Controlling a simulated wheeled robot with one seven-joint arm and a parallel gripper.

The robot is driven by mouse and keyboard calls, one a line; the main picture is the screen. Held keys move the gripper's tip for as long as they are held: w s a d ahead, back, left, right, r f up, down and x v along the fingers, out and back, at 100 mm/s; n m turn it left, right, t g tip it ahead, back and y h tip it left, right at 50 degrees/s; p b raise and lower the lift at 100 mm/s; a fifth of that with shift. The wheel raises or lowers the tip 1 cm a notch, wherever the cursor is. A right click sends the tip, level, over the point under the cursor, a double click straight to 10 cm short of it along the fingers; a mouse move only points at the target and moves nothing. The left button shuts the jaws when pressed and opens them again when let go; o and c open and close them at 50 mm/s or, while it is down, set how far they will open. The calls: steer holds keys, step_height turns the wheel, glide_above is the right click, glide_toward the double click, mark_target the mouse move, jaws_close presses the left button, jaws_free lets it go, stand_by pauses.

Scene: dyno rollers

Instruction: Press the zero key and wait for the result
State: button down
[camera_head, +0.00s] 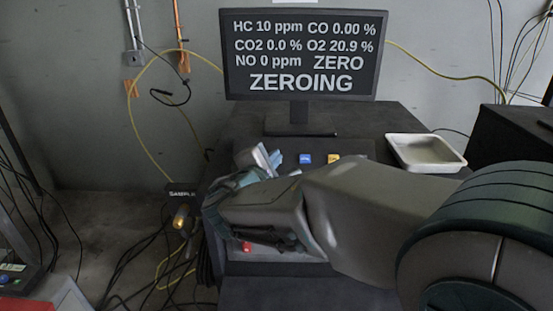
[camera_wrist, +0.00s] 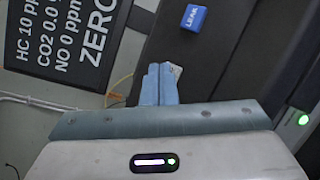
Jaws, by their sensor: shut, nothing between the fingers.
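The monitor (camera_head: 305,55) reads HC 10 ppm, CO 0.00 %, CO2 0.0 %, O2 20.9 %, NO 0 ppm, ZERO and, in large letters, ZEROING. It also shows tilted in the wrist view (camera_wrist: 75,40). My gripper (camera_head: 274,158) is shut and empty over the left part of the key panel; its pale blue fingers stand together in the wrist view (camera_wrist: 158,72). A pale grey piece (camera_wrist: 176,70) shows just behind the fingertips, perhaps the zero key; its label is hidden. I cannot tell whether the fingertips touch it.
A blue key (camera_head: 305,158), labelled LEAK in the wrist view (camera_wrist: 193,18), and a yellow key (camera_head: 334,157) lie to the right of my fingers. A white tray (camera_head: 425,152) stands further right. The SAMPLE sign (camera_head: 182,191) and loose cables are at the left.

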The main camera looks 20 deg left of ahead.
steer(key=shift+s+d+r, duration=0.15)
steer(key=shift+s+r, duration=0.3)
steer(key=shift+r, duration=0.15)
steer(key=shift+r, duration=0.1)
steer(key=s+r, duration=0.1)
steer(key=s+r+p, duration=0.1)
steer(key=s+r, duration=0.1)
steer(key=shift+s+d+r, duration=0.1)
steer(key=shift+d+r, duration=0.2)
steer(key=shift+d, duration=0.05)
stand_by(0.7)
